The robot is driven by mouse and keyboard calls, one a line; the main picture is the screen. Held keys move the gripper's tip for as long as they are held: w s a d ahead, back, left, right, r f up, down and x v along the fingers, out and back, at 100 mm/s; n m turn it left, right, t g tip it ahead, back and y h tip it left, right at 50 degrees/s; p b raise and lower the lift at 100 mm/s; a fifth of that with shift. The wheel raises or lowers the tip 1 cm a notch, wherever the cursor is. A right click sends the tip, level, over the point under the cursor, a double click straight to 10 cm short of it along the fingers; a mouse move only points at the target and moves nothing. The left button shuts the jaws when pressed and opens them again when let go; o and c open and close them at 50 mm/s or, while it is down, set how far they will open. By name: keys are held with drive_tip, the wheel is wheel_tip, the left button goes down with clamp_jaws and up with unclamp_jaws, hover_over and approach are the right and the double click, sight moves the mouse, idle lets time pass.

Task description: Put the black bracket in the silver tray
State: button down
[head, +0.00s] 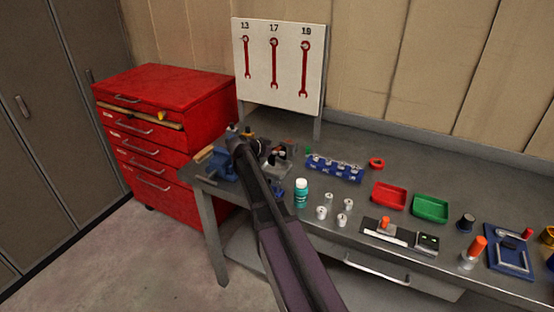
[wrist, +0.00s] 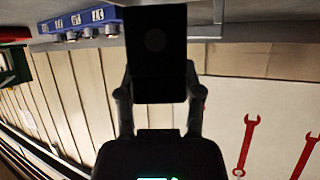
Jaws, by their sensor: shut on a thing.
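In the wrist view my gripper (wrist: 158,82) has its two fingers on either side of a flat black piece, the black bracket (wrist: 155,40), which has a faint round mark near its middle. The bracket is held up in front of the camera and hides much of what lies beyond it. In the head view my arm reaches over the left end of the bench, and its gripper end is small and dark there. A grey tray-like thing (head: 280,169), perhaps the silver tray, lies just right of my arm, partly hidden and cluttered; its contents are unclear.
A blue socket rack (head: 335,170) is right of the arm and shows in the wrist view (wrist: 85,18). A teal-labelled bottle (head: 301,193) and several small silver cylinders stand nearer. Red (head: 389,196) and green (head: 430,208) trays lie right. A wrench board (head: 279,65) stands behind.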

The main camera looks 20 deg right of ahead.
drive_tip(key=shift+a+f+b, duration=0.1)
drive_tip(key=shift+f+b, duration=1.3)
drive_tip(key=shift+f, duration=0.3)
drive_tip(key=shift+f, duration=0.15)
drive_tip(key=shift+c, duration=1.3)
unclamp_jaws()
drive_tip(key=shift+r, duration=0.25)
drive_tip(key=p+v, duration=0.5)
drive_tip(key=v, duration=0.7)
drive_tip(key=shift+p, duration=0.4)
drive_tip(key=shift+f, duration=0.15)
